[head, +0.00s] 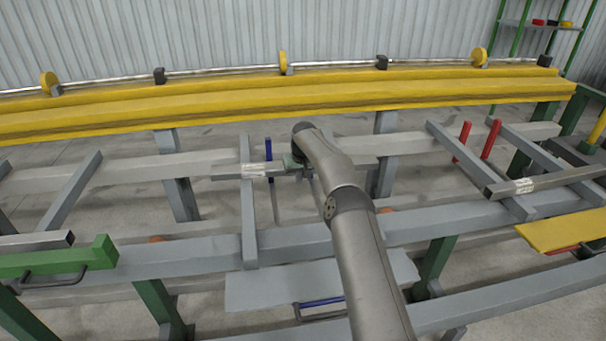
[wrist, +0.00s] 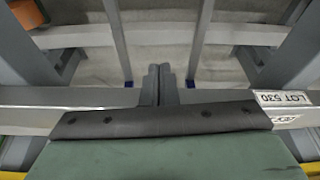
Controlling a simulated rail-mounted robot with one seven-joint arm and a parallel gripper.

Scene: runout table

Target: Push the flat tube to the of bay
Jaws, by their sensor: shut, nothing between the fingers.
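A grey flat tube (head: 228,173) with a white label lies across the grey support bars in the middle of the head view. In the wrist view the tube (wrist: 25,105) runs sideways, its label reading LOT 530 at the right, and my gripper's body hides its middle. My gripper (wrist: 164,72) is shut and empty, its fingers together beside the tube. No bay is clearly marked for me.
Another labelled tube (head: 545,180) lies at the right near two red posts (head: 490,139). A blue post (head: 268,150) stands behind the middle tube. A yellow beam (head: 250,101) spans the back. A green bracket (head: 60,261) sits at the left. Open gaps show between the grey bars.

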